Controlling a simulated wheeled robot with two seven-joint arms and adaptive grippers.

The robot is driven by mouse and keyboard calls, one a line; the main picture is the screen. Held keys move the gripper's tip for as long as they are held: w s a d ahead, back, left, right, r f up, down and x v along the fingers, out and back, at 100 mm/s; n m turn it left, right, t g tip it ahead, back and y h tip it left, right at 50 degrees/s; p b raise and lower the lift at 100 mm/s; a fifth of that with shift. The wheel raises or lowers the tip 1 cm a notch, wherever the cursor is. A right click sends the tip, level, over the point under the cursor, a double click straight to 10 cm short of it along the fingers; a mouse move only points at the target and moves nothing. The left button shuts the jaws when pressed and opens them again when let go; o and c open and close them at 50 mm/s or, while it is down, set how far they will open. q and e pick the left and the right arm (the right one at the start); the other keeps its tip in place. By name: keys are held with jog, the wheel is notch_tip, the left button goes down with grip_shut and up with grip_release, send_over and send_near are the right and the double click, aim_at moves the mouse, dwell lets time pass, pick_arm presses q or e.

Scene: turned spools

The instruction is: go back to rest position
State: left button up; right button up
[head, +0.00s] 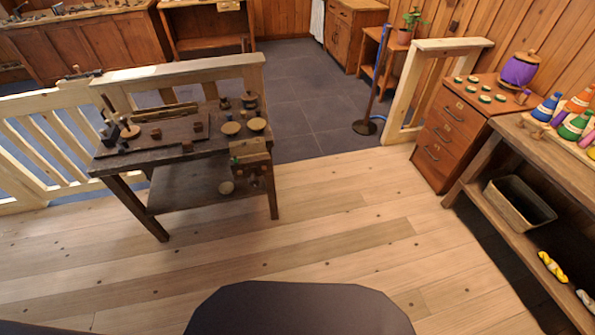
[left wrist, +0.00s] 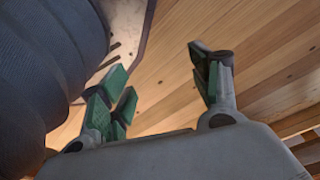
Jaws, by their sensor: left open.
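My left gripper (left wrist: 163,82) shows only in the left wrist view. Its green-padded fingers are spread apart with nothing between them, and wooden planks show behind them. Neither gripper is in the head view, and my right gripper shows in no view.
A dark workbench (head: 185,183) with small tools and bowls stands left of centre. At right are a wooden drawer cabinet (head: 450,135), a purple spool (head: 520,69), and a shelf table (head: 483,157) with colourful spools and a basket (head: 519,203). The plank floor (head: 350,225) between is clear.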

pick_arm(q)
jog(key=s+a+r+p, duration=0.1)
jog(key=s+a+p, duration=0.1)
jog(key=s+p, duration=0.4)
jog(key=s+a+r+p, duration=0.2)
jog(key=s+p, duration=0.4)
jog(key=s, duration=0.2)
jog(key=shift+a+g, duration=0.25)
jog(key=shift+g, duration=0.05)
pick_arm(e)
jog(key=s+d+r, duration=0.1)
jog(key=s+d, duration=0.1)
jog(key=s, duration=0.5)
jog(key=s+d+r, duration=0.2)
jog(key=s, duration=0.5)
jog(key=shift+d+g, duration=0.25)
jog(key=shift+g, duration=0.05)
pick_arm(q)
jog(key=shift+w, duration=0.1)
